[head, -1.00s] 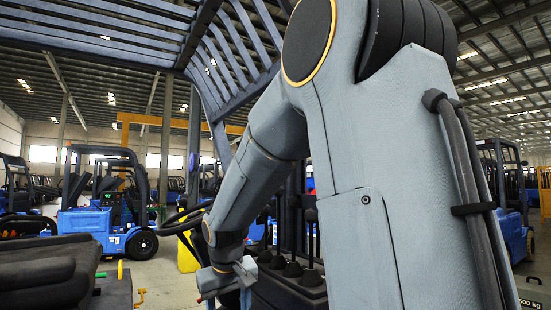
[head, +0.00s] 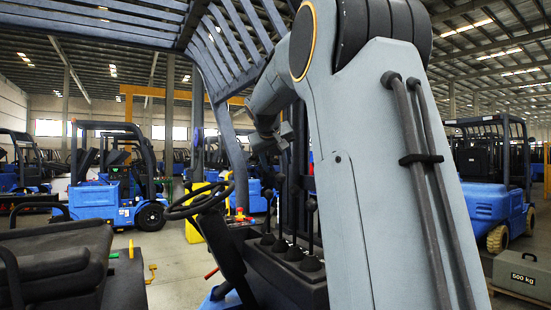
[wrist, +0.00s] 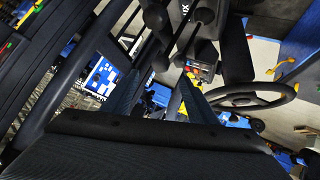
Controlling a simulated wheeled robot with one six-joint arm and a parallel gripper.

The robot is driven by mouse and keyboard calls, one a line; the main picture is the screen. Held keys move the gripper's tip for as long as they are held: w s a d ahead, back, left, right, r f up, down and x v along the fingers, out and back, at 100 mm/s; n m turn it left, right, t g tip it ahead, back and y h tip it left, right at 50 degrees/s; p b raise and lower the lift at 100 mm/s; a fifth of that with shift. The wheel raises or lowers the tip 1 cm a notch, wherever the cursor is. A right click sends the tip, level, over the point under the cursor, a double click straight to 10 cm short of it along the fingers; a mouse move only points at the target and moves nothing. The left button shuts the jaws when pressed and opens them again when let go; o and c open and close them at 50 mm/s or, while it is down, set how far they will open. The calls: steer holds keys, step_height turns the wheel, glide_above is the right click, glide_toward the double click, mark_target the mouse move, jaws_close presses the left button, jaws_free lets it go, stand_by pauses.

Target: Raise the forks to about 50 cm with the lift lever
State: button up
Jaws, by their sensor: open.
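The lever console (head: 290,275) is a black box right of the steering wheel. Several upright levers with dark knobs rise from rubber boots on it; one knob (head: 312,205) stands close to my arm. I cannot tell which one is the lift lever. My gripper (wrist: 160,92) is open, with two dark teal fingers apart and nothing visible between them. In the head view my wrist is raised above and beyond the levers, partly hidden by my arm; the fingertips are not clear there. I cannot make out the forks in either view.
The steering wheel (head: 198,200) is left of the console and also shows in the wrist view (wrist: 250,95). A black seat (head: 60,262) is at lower left. Overhead guard bars cross the top. Blue forklifts and a 500 kg weight (head: 523,278) stand around.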

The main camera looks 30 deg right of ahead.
mark_target(280, 175)
steer(key=x, duration=0.9)
steer(key=shift+w+d+f, duration=0.15)
steer(key=shift+f, duration=0.05)
steer(key=shift+c, duration=0.3)
steer(key=c, duration=0.8)
